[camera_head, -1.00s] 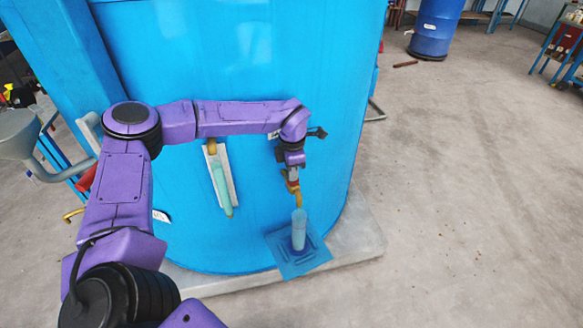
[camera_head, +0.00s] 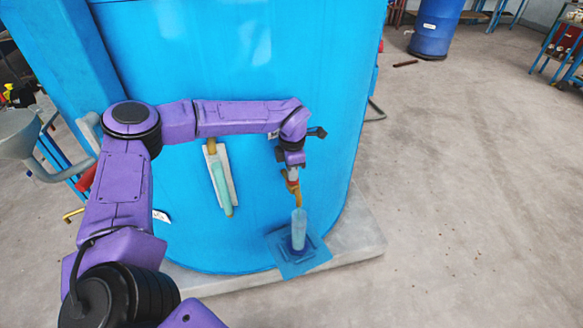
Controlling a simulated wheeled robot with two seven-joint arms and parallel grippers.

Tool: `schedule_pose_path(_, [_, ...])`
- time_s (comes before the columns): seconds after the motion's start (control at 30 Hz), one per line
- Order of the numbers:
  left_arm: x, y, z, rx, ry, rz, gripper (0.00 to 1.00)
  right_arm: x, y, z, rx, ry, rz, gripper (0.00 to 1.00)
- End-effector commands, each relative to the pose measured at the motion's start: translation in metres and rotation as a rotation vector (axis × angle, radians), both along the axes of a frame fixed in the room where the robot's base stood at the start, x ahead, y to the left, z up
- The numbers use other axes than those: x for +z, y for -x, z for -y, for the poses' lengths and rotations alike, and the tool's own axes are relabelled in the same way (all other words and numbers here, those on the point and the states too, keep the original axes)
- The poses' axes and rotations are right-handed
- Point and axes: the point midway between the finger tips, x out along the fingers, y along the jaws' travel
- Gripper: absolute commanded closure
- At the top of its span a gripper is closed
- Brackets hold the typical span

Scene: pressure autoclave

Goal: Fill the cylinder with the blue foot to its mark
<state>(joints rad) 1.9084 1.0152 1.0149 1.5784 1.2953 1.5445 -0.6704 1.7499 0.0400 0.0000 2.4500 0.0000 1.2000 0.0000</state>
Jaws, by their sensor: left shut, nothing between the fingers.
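The cylinder (camera_head: 299,228) is a clear bluish tube standing upright on a blue foot, on a blue plate (camera_head: 287,268) at the base of the large blue tank (camera_head: 240,75). A brass spout (camera_head: 298,198) points down just above the cylinder's mouth. My left gripper (camera_head: 291,176) is shut and empty at the tap above the spout; the wrist hides the tap's upper part. The cylinder's mark and liquid level are too small to make out. My right gripper is not in view.
A sight glass (camera_head: 222,185) with greenish content is fixed to the tank front, left of the tap. The tank stands on a concrete plinth (camera_head: 362,240). A blue drum (camera_head: 435,28) stands far right; the floor (camera_head: 460,180) to the right is clear.

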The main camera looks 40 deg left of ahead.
Motion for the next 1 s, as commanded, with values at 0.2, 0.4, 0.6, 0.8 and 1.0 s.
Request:
schedule_pose_path(0.2, [0.032, 0.005, 0.004, -0.005, -0.004, -0.009, 1.0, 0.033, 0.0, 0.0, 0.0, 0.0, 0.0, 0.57])
schedule_pose_path(0.4, [0.073, 0.002, 0.008, -0.007, -0.004, 0.009, 1.0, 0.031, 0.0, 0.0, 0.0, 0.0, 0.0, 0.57])
schedule_pose_path(0.6, [0.119, 0.002, 0.008, -0.009, -0.005, 0.01, 1.0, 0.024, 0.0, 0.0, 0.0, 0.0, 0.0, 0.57])
schedule_pose_path(0.8, [0.142, 0.002, 0.008, -0.007, -0.003, 0.007, 1.0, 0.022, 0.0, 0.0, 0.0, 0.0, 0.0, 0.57])
schedule_pose_path(1.0, [0.146, 0.002, 0.008, -0.008, -0.003, 0.007, 1.0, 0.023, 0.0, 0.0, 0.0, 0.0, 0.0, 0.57])
